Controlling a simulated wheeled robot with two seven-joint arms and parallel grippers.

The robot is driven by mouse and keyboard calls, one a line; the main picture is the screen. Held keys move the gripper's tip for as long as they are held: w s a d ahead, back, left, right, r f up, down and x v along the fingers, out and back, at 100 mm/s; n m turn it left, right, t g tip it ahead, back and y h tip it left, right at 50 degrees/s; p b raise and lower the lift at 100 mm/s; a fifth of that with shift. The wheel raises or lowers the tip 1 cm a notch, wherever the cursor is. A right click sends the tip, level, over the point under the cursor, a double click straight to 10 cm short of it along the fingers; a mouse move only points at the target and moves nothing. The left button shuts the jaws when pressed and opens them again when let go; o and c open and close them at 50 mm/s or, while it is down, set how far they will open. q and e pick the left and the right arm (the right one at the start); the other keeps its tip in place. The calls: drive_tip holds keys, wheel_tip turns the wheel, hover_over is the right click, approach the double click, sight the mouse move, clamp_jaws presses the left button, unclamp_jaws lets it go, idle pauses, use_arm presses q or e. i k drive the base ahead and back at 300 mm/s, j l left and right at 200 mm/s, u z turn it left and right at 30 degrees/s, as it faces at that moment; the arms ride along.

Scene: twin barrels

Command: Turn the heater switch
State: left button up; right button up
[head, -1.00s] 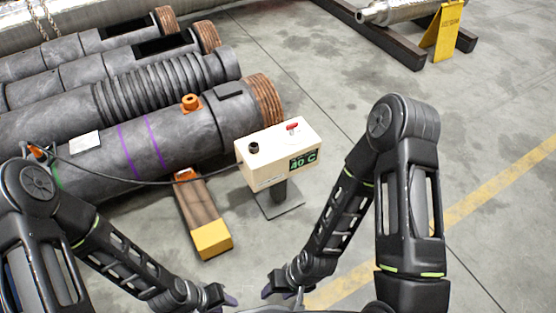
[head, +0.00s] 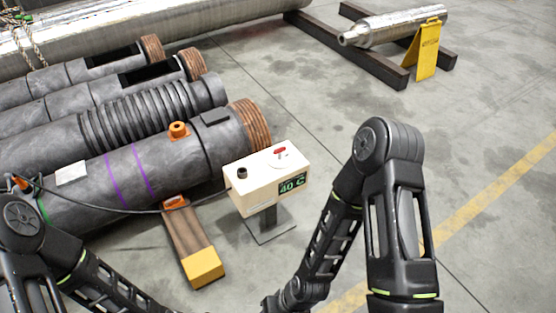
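The heater control box (head: 250,190) is cream-coloured and stands on a short post with a flat base plate on the floor. Its green display (head: 292,185) reads 40 C. A red switch (head: 280,152) sits on top at the right, and a black knob (head: 242,173) sits on top at the left. My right arm comes down in front and to the right of the box, apart from it. My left arm is at the lower left. Both grippers are cut off by the bottom edge, so their fingers are not visible.
Large dark barrels (head: 85,180) lie at the left, with a black cable running to the box. A wooden beam with a yellow end (head: 203,267) lies in front of the box. A yellow sign (head: 426,50) and metal cylinder (head: 395,27) are at the back. The right floor is clear.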

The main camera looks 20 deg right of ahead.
sight(279, 151)
drive_tip(key=i+j, duration=0.15)
drive_tip(key=i, duration=0.35)
drive_tip(key=i+j, duration=0.15)
drive_tip(key=i, duration=0.3)
drive_tip(key=z, duration=2.35)
